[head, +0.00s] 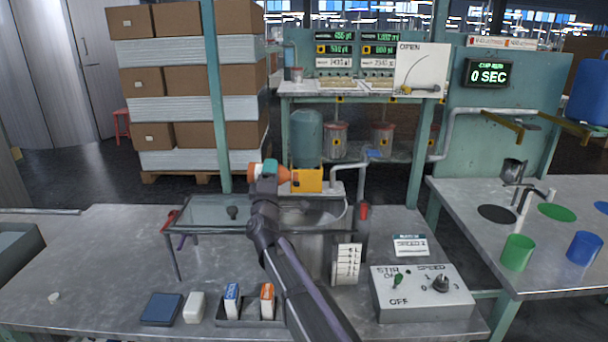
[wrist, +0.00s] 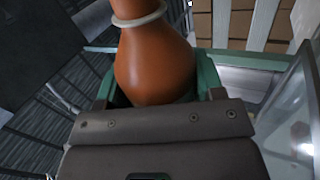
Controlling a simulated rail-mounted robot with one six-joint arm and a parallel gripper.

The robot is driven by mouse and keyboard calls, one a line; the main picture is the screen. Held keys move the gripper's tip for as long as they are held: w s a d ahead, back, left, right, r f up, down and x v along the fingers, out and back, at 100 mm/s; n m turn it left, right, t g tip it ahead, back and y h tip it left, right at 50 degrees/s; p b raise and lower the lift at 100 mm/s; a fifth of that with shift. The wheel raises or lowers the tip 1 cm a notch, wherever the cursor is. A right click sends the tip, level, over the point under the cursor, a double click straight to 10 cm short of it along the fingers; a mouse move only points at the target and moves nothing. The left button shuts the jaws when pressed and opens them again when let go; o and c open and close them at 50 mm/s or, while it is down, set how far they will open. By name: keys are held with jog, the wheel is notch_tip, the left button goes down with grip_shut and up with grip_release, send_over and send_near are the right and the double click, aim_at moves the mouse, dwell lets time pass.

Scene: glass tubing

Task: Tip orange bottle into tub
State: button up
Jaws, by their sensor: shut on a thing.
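The orange bottle (head: 285,174) is held between the green-tipped jaws of my gripper (head: 269,170), above the back of the bench. It looks tipped over, lying roughly sideways in the head view. In the wrist view the rounded orange body (wrist: 155,70) sits between the jaws (wrist: 155,95), with a pale ring around its narrower neck at the top. The bottle's mouth is not clear. I see no flow from the bottle.
A yellow box (head: 308,180) is close to the right of the bottle. A control box (head: 422,292) with switches stands at front right. A small rack (head: 250,318) stands at the bench front. The left front bench is mostly clear.

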jog(key=shift+s+a, duration=0.1)
jog(key=shift+a, duration=0.1)
